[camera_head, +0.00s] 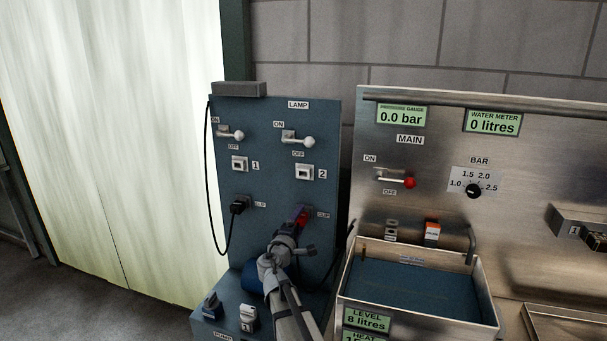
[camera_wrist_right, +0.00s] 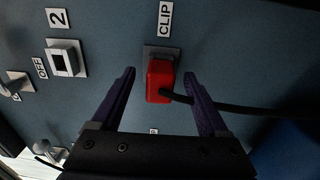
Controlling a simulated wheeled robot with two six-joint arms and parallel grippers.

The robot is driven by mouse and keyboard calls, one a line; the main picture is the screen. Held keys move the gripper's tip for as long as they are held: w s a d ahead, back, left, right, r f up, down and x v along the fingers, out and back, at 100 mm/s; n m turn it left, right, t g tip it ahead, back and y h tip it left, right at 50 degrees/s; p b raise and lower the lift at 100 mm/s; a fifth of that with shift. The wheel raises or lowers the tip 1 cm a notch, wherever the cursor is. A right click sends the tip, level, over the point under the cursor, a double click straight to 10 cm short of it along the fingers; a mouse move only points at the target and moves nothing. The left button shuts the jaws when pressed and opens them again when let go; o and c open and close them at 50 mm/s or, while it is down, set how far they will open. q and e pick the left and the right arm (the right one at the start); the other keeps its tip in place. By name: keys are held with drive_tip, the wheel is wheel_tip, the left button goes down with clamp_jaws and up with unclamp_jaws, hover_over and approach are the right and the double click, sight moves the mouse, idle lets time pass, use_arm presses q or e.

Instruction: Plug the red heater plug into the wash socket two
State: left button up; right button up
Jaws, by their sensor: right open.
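The red plug (camera_wrist_right: 158,84) sits in the right-hand holder marked CLIP on the blue panel, its dark cable running right in the right wrist view. In the head view only a bit of red (camera_head: 303,221) shows by my gripper. My right gripper (camera_wrist_right: 159,75) is open, with one finger on each side of the plug and a gap visible at each side; it also shows in the head view (camera_head: 299,215). The socket marked 2 (camera_head: 304,173) is above the clip and looks empty; it also shows in the right wrist view (camera_wrist_right: 63,61). My left gripper is not in view.
A black plug (camera_head: 238,206) sits in the left clip, its cable looping beside the panel (camera_head: 270,143). Socket 1 (camera_head: 240,164) and two lever switches are nearby. The steel unit with a water basin (camera_head: 490,293) stands right.

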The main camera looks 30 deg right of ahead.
sight(298, 223)
idle(0.8)
clamp_jaws()
idle(0.4)
drive_tip(key=shift+s+a, duration=0.1)
idle(0.9)
drive_tip(key=shift+v, duration=2.9)
